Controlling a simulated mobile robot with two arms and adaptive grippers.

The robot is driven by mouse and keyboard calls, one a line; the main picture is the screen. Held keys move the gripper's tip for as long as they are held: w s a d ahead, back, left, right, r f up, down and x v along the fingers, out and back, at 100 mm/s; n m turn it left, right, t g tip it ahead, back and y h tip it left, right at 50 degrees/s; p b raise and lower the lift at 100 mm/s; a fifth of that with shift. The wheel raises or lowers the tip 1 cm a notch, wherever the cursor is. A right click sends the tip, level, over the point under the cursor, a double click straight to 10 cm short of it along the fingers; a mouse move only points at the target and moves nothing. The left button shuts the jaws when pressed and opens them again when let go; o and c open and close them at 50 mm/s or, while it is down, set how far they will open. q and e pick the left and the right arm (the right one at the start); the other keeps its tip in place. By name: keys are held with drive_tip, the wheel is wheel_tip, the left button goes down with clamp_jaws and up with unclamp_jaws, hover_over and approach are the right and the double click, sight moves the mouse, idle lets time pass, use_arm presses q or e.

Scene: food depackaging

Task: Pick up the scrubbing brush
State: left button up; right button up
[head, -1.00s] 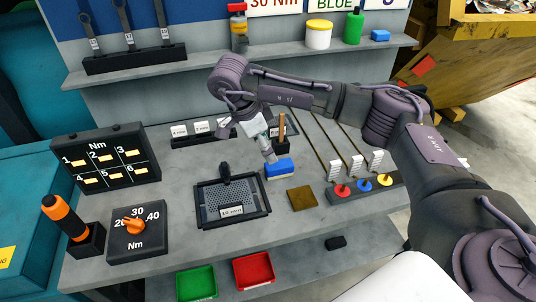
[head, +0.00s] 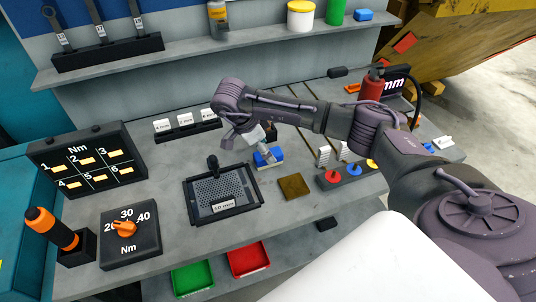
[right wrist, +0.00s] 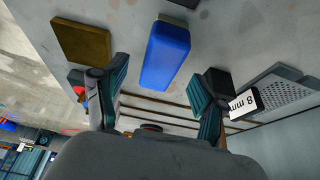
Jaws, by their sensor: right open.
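The scrubbing brush appears to be the blue block (head: 269,157) lying on the grey bench, right of a black perforated tray (head: 249,205). It also shows as a long blue block (right wrist: 166,55) in the right wrist view. My right gripper (head: 263,149) hangs close over it in the head view. In the right wrist view my right gripper (right wrist: 162,78) is open and empty, with a finger on each side and the block just beyond the gap. Contact cannot be made out. The arm and gripper cover part of the brush in the head view. My left gripper is not in view.
A brown square pad (head: 295,187) lies right of the brush. Coloured buttons (head: 333,177) stand further right. A black box with a white "8 mm" label (right wrist: 243,104) is close to one finger in the wrist view. Bare bench lies in front of the brush.

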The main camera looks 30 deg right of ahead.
drive_tip(key=shift+p+x, duration=0.35)
drive_tip(key=shift+x, duration=0.8)
drive_tip(key=shift+f, duration=0.4)
drive_tip(key=c, duration=1.3)
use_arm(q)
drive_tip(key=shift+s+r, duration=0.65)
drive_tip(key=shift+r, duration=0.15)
use_arm(e)
drive_tip(key=shift+o, duration=0.2)
